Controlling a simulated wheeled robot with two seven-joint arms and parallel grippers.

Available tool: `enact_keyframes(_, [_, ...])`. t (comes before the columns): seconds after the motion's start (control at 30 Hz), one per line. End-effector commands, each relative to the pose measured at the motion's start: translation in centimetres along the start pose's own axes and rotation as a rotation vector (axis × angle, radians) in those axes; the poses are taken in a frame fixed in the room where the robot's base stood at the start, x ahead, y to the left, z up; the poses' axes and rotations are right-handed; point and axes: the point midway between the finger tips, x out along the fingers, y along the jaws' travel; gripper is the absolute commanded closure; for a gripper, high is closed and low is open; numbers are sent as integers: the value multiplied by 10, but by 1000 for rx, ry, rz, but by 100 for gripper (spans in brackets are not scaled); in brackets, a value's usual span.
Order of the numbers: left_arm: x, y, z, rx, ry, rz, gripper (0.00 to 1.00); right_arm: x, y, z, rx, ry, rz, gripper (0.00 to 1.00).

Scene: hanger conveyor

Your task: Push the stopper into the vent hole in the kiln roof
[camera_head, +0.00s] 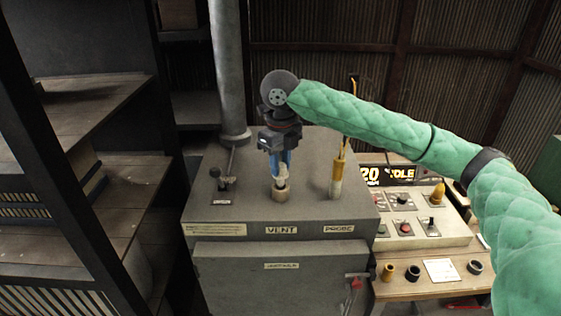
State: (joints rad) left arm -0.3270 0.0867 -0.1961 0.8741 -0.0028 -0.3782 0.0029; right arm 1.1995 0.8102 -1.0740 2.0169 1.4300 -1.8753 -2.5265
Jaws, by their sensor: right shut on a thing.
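The grey kiln (310,215) stands in the middle, with a label reading VENT on its upper front edge. On its roof, behind that label, is a small beige round piece (280,194), which looks like the vent collar. My right gripper (281,176) comes down from above, its blue fingers shut on a pale stopper (287,182). The stopper is right over the collar and partly hidden by the fingers. I cannot tell whether it touches the collar or sits inside it. My left gripper is not in view.
A yellow and white probe (338,172) stands on the roof to the right. A lever (224,182) and a grey flue pipe (229,80) are at the left. A control panel (420,228) sits on a wooden bench at right. Dark shelves (90,100) fill the left.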

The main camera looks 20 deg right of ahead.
Motion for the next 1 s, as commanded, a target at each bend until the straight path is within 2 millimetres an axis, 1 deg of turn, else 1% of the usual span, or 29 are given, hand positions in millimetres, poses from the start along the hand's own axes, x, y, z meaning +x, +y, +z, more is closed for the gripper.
enact_keyframes(0.43, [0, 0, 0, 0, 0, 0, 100, 1, 0, 0, 0, 0, 0, 92])
enact_keyframes(1.0, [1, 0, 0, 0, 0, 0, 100, 8, 0, 0, 0, 0, 0, 92])
